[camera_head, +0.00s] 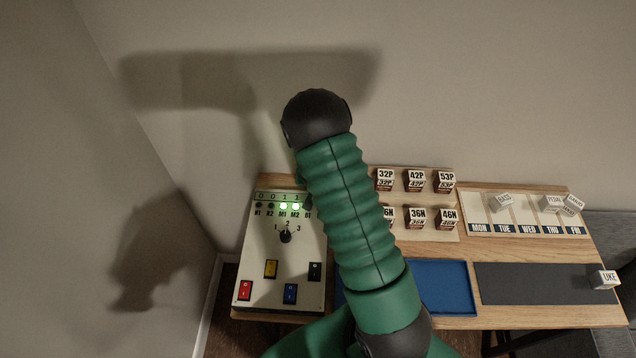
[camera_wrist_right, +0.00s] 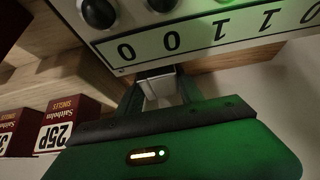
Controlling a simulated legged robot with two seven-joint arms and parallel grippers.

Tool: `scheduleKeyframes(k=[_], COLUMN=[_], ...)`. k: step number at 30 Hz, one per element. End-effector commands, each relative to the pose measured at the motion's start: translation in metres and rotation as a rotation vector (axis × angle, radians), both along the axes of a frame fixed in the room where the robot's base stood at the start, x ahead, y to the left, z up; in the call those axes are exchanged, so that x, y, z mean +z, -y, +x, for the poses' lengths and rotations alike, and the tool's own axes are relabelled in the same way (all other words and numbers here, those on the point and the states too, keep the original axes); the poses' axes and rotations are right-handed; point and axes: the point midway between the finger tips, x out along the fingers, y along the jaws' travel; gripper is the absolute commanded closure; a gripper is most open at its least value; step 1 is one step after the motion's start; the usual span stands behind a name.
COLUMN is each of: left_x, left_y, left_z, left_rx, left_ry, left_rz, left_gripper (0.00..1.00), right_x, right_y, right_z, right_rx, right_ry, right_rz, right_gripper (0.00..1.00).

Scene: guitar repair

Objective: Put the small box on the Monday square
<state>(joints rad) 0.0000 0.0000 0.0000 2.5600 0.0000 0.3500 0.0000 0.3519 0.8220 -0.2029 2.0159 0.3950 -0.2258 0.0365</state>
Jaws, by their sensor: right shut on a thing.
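In the right wrist view my right gripper (camera_wrist_right: 158,82) is shut on a small pale box (camera_wrist_right: 160,92), close to the lit display of the control panel. The held box's face shows no readable label. The Monday square (camera_head: 477,209) is a bare pale patch above the MON label, at the left end of the weekday board (camera_head: 522,231). My left gripper is in neither view.
White boxes sit on the weekday board near Tuesday (camera_head: 503,201), Thursday (camera_head: 550,203) and Friday (camera_head: 573,204). A UKE box (camera_head: 605,279) lies at the right end of the dark mat (camera_head: 535,284). String boxes (camera_head: 415,180), a blue tray (camera_head: 447,288) and the control panel (camera_head: 262,252) flank my arm.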

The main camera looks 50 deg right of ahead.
Motion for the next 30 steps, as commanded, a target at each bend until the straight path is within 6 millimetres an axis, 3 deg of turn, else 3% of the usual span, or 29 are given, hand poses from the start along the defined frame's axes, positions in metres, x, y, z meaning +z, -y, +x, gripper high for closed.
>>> scheduleKeyframes(k=[1,6,14,24,30], left_x=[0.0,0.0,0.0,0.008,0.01], left_y=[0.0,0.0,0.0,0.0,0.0], left_z=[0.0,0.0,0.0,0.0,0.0], left_rx=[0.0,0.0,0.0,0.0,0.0], left_ry=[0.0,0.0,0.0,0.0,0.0], left_rz=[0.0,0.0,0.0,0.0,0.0], left_gripper=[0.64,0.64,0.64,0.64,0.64], right_x=[0.0,0.0,0.005,0.081,0.1], right_y=[0.0,0.0,0.0,-0.001,-0.001], right_z=[0.0,0.0,0.0,0.001,0.0], right_rx=[0.0,-0.001,0.0,0.003,0.002], right_ry=[0.0,-0.001,0.0,0.004,-0.001], right_rz=[0.0,0.0,0.0,-0.002,-0.001], right_gripper=[0.77,0.99,1.0,1.0,1.0])
